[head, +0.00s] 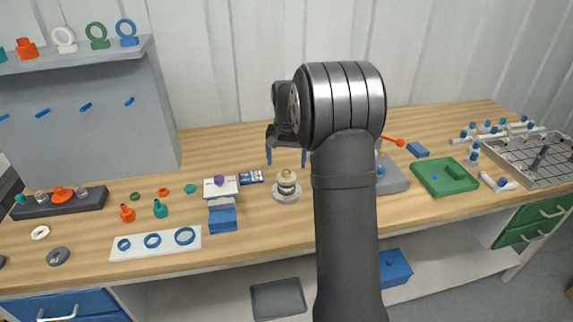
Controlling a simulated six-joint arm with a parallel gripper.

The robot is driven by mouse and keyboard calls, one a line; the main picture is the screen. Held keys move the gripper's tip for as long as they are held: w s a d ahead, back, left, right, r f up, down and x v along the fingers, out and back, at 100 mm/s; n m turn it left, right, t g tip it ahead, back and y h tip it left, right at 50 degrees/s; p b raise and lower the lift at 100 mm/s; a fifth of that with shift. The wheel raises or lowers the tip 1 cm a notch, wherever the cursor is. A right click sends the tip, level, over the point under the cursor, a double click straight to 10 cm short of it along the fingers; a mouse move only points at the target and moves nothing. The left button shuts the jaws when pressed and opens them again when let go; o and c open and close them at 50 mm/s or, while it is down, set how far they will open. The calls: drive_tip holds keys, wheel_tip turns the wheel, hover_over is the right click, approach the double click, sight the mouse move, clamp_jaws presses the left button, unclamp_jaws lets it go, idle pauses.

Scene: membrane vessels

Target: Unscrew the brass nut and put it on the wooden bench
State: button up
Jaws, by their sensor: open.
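A small brass-coloured nut (287,173) sits on top of a short, round, stacked vessel (287,189) of white and dark layers. The vessel stands upright on a pale round base on the wooden bench (260,223). My gripper (286,157) is above the nut, its two blue-tipped fingers apart and pointing down, with nothing between them. It appears roughly in line with the nut, but the exact height and depth cannot be told. My arm hides part of the bench to the right of the vessel.
A white-and-blue block fixture (221,202) and a small blue box (251,177) stand left of the vessel. A white strip with blue rings (155,242) lies at front left. A green tray (443,177) and a wire rack (530,160) are right. Bare bench shows in front of the vessel.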

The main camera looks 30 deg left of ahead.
sight(287, 172)
drive_tip(key=m, duration=1.1)
drive_tip(key=shift+m, duration=0.4)
drive_tip(key=shift+f+m, duration=0.3)
drive_tip(key=shift+f, duration=1.4)
drive_tip(key=c, duration=1.7)
drive_tip(key=n, duration=0.2)
drive_tip(key=shift+n, duration=0.4)
clamp_jaws()
drive_tip(key=n, duration=0.4)
drive_tip(key=shift+r, duration=0.1)
drive_tip(key=n, duration=0.7)
